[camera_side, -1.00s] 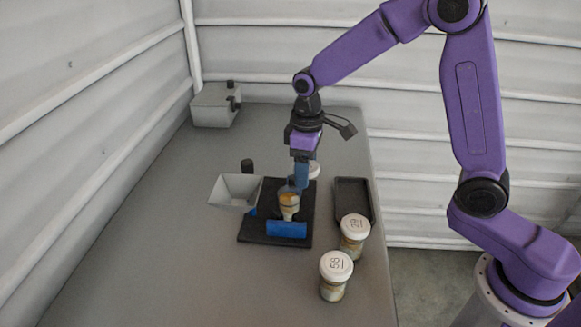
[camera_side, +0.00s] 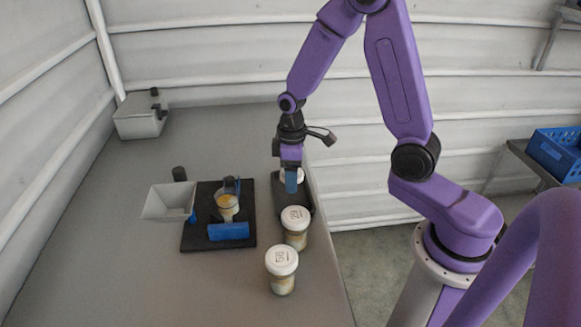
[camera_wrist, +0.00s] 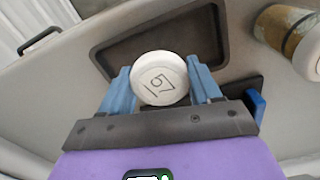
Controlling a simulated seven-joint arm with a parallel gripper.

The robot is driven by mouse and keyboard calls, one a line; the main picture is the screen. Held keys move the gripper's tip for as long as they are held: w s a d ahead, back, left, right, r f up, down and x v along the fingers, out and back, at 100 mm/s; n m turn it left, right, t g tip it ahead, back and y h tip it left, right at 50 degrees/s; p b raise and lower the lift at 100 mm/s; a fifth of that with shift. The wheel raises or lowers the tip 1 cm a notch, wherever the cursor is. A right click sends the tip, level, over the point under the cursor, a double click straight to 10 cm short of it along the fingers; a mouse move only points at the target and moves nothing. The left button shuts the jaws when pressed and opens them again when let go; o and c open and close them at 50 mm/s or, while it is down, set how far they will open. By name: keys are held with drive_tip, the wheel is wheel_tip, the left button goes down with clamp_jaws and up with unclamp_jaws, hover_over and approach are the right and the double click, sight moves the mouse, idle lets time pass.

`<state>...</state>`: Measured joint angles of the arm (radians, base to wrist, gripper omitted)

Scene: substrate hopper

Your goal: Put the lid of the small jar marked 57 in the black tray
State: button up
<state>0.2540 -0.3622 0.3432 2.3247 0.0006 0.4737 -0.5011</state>
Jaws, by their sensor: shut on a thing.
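The white round lid (camera_wrist: 160,72) sits between the two blue fingers of my gripper (camera_wrist: 161,88) in the wrist view. Its handwritten mark is turned and hard to read, but may be 57. In the side view, my gripper (camera_side: 291,182) points down over the black tray (camera_side: 308,212), and a white edge of the lid (camera_side: 299,174) shows behind it. The tray rim (camera_wrist: 98,55) also shows beyond the lid in the wrist view. I cannot tell how high the lid is above the tray. An uncovered small jar (camera_side: 228,208) with yellowish contents stands on the black board (camera_side: 196,233).
Two lidded jars stand near the tray, one (camera_side: 295,230) close to its front end, the other (camera_side: 282,270) marked 56. A blue block (camera_side: 228,231) lies on the board beside a grey hopper (camera_side: 168,202). A grey box (camera_side: 140,117) stands at the back left.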

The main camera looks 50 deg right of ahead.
sight(293, 196)
drive_tip(key=shift+f, duration=2.4)
drive_tip(key=shift+s+f, duration=0.1)
drive_tip(key=o, duration=0.9)
drive_tip(key=shift+c, duration=0.2)
drive_tip(key=shift+o, duration=0.3)
drive_tip(key=shift+r, duration=3.85)
